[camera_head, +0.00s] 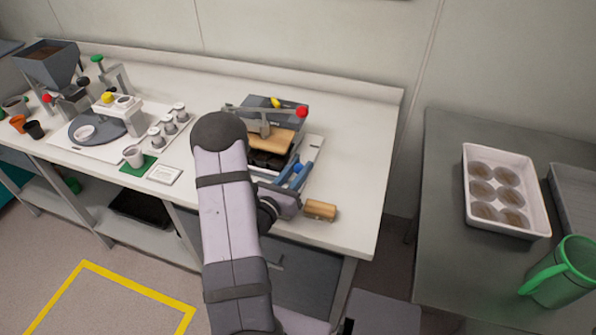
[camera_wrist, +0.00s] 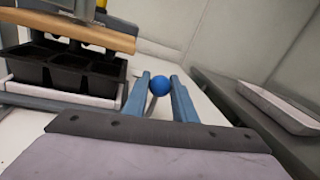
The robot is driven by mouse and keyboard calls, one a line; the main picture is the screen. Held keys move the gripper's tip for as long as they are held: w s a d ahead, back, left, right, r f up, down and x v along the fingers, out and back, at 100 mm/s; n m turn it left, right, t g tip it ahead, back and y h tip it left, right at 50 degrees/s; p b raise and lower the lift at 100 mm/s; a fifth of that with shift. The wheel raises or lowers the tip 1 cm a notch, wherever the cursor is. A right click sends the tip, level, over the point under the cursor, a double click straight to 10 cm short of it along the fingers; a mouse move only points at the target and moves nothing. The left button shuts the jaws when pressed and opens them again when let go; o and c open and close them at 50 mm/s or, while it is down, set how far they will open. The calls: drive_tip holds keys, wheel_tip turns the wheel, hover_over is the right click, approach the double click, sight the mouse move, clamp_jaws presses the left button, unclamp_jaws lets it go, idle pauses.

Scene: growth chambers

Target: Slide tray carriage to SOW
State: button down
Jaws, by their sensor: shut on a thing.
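The tray carriage is the pale frame (camera_wrist: 60,92) at the left of the wrist view, holding a black cell tray (camera_wrist: 72,72). In the head view the black tray (camera_head: 268,160) sits under a wooden press board (camera_head: 272,140), partly hidden by my arm. A blue ball knob (camera_wrist: 159,87) on a thin stem stands at the carriage's right side. My gripper (camera_wrist: 158,92) has its blue fingers on either side of this knob, shut on it. In the head view my gripper (camera_head: 292,172) is at the right front of the press.
A red-knobbed lever (camera_head: 302,112) rises above the press. A wooden handle (camera_head: 320,210) lies near the bench's front edge. A sowing station (camera_head: 110,125) is at the left. A white tray (camera_head: 508,228) with several round pots and a green jug (camera_head: 562,275) stand on the right table.

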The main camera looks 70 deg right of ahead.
drive_tip(key=d+b, duration=0.2)
drive_tip(key=d, duration=0.5)
drive_tip(key=shift+d+f, duration=0.15)
drive_tip(key=shift+d, duration=0.3)
drive_tip(key=c, duration=1.7)
unclamp_jaws()
drive_tip(key=shift+c, duration=0.2)
drive_tip(key=a+b, duration=0.1)
drive_tip(key=a, duration=0.1)
drive_tip(key=w+a+b, duration=0.1)
drive_tip(key=a, duration=0.2)
drive_tip(key=shift+w+a, duration=0.1)
drive_tip(key=shift+a, duration=0.2)
drive_tip(key=shift+w+a, duration=0.1)
drive_tip(key=shift+a, duration=0.7)
